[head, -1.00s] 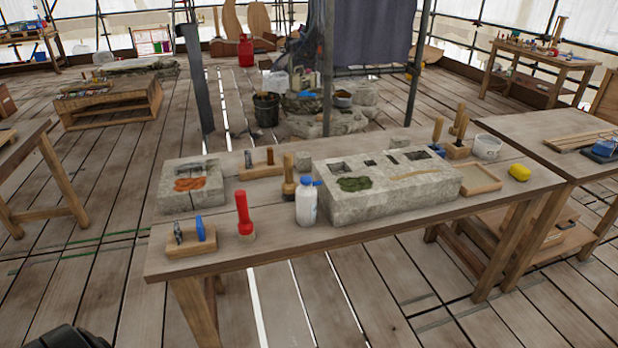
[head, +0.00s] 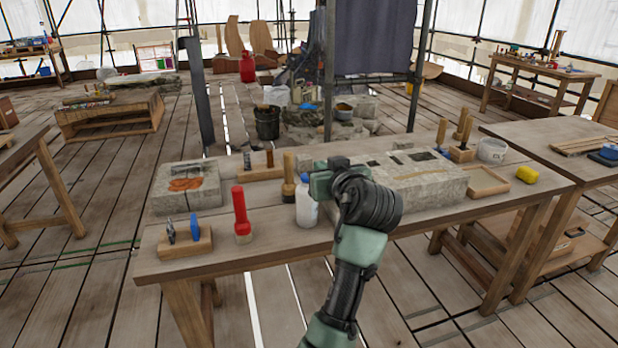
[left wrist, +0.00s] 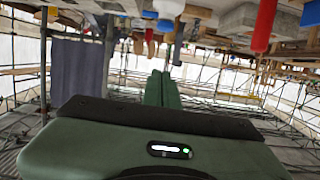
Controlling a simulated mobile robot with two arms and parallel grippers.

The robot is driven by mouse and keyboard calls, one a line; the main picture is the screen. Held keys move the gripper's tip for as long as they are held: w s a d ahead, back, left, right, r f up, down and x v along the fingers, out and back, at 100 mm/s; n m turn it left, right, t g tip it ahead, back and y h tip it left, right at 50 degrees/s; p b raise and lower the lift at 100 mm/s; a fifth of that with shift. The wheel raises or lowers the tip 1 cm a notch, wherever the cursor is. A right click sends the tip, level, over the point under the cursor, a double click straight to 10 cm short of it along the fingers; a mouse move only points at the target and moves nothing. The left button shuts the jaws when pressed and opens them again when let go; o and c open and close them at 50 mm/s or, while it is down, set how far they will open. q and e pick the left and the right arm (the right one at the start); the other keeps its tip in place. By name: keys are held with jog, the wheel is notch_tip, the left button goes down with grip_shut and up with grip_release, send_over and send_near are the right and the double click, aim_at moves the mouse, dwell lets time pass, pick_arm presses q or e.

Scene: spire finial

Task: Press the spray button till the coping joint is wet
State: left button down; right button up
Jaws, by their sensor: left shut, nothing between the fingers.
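A white spray bottle (head: 306,205) stands on the workbench, left of the large stone coping block (head: 430,185). My right gripper is out of view.
A red-handled tool (head: 241,215), a wooden holder with blue and grey tools (head: 186,243) and a smaller stone block (head: 186,186) stand to the left. A wooden mallet (head: 289,178) is behind the bottle. A yellow sponge (head: 526,175) lies at right.

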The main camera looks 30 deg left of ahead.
pick_arm(q)
jog(key=shift+r, duration=0.15)
jog(key=x, duration=0.3)
jog(key=f+p+x, duration=0.1)
jog(key=x, duration=0.3)
jog(key=f+x, duration=0.1)
jog(key=x, duration=0.2)
jog(key=shift+a+f+p, duration=0.1)
jog(key=shift+f+p, duration=0.25)
jog(key=shift+p, duration=0.05)
jog(key=shift+f, duration=0.75)
